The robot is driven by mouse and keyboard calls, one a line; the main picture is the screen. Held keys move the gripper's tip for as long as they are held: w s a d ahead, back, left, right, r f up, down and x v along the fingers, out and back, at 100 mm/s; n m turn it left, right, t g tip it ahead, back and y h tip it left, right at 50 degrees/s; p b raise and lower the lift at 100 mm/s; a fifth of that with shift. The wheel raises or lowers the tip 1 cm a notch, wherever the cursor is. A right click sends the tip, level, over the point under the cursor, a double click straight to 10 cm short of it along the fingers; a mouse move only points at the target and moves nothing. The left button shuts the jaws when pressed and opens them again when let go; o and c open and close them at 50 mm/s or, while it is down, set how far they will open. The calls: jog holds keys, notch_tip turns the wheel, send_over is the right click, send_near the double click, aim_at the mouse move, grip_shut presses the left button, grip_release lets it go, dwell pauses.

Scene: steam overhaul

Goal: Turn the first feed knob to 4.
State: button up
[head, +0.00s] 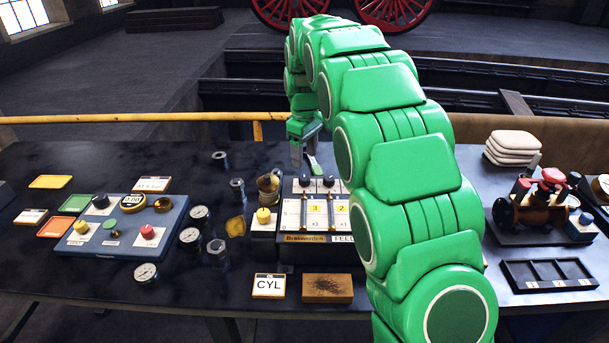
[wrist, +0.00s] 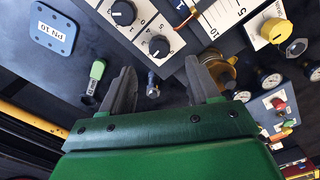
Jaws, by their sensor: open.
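The right feed knob (head: 328,181) shows at the top of the wrist view (wrist: 123,13). I cannot read exactly which number either knob points to. My gripper (head: 304,152) is above and behind the panel. In the wrist view, its open, empty jaws (wrist: 161,68) point toward the left knob, apart from it.
A yellow knob (head: 263,216) and a brass fitting (head: 268,184) sit left of the feed knobs. Gauges (head: 190,235) and a blue control box (head: 122,240) are further left. A yellow rail (head: 150,117) runs behind the bench.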

aim_at(304, 177)
jog(key=shift+w+f, duration=0.1)
jog(key=shift+f, duration=3.75)
jog(key=c, duration=1)
jog(key=shift+c, duration=0.2)
